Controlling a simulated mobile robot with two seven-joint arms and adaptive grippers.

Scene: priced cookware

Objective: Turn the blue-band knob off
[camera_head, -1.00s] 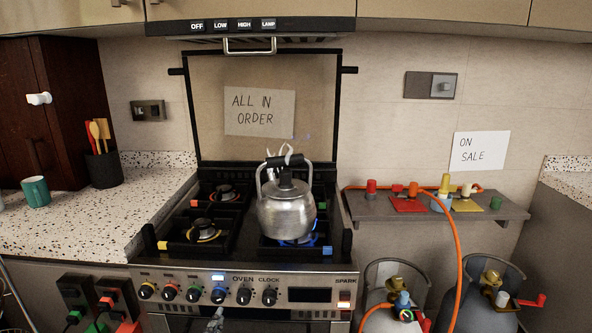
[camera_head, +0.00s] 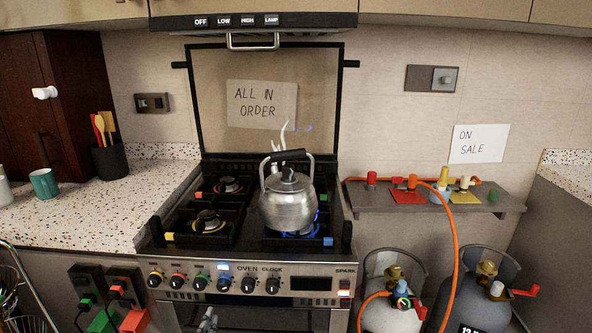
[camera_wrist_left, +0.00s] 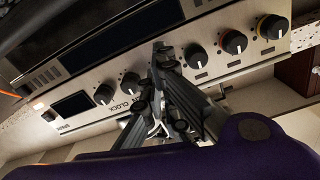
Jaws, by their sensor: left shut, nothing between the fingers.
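The blue-band knob (camera_head: 224,285) is fourth from the left on the stove's front panel, with a lit pale marker above it. A silver kettle (camera_head: 288,203) stands on the front right burner, with blue flame under it and steam rising. My left gripper (camera_head: 207,318) is shut and empty, low in front of the panel, below the knob and slightly left of it. In the left wrist view the shut fingers (camera_wrist_left: 160,48) point at the panel and cover most of the spot where the blue-band knob sits. My right gripper is not in view.
Neighbouring knobs are close: the green-band knob (camera_head: 200,283) on the left and a dark knob (camera_head: 248,286) on the right. The oven handle lies below. Gas cylinders (camera_head: 392,310) with an orange hose (camera_head: 456,260) stand right of the stove.

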